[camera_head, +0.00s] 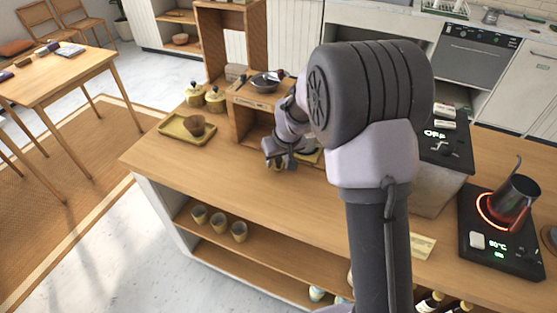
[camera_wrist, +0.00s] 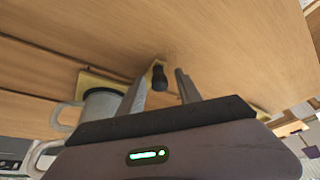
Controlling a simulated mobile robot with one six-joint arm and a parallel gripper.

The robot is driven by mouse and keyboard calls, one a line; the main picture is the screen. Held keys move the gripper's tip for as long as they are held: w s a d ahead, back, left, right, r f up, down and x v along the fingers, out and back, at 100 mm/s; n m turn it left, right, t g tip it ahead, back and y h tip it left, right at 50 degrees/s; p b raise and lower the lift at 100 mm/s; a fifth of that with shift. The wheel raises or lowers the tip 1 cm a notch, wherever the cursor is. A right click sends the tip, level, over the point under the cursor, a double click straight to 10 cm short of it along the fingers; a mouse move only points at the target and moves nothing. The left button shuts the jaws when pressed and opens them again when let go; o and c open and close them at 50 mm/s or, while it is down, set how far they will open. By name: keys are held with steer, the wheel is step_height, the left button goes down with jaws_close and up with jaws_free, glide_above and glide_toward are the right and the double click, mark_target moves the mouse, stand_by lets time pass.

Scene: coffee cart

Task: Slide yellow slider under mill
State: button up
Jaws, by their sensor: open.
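My gripper (camera_head: 284,163) is low over the counter (camera_head: 180,165), in front of the small wooden shelf. In the wrist view its two fingers (camera_wrist: 163,90) are apart. A dark cylindrical knob (camera_wrist: 159,78) with a yellow piece (camera_wrist: 152,69) behind it shows between them; it may be the yellow slider. I cannot tell whether the fingers touch it. A grey mug-like vessel (camera_wrist: 100,103) with a handle is left of the fingers, beside a yellow slab (camera_wrist: 88,79). I cannot identify the mill with certainty; my arm hides part of the shelf area in the head view.
The wooden shelf (camera_head: 245,101) carries a dark pan (camera_head: 265,83). At right are a machine reading OFF (camera_head: 440,150) and a hot plate (camera_head: 476,245) with a dark pitcher (camera_head: 515,200). The counter's front left is clear.

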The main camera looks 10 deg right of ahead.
steer(key=shift+c, duration=0.4)
jaws_close()
stand_by(0.9)
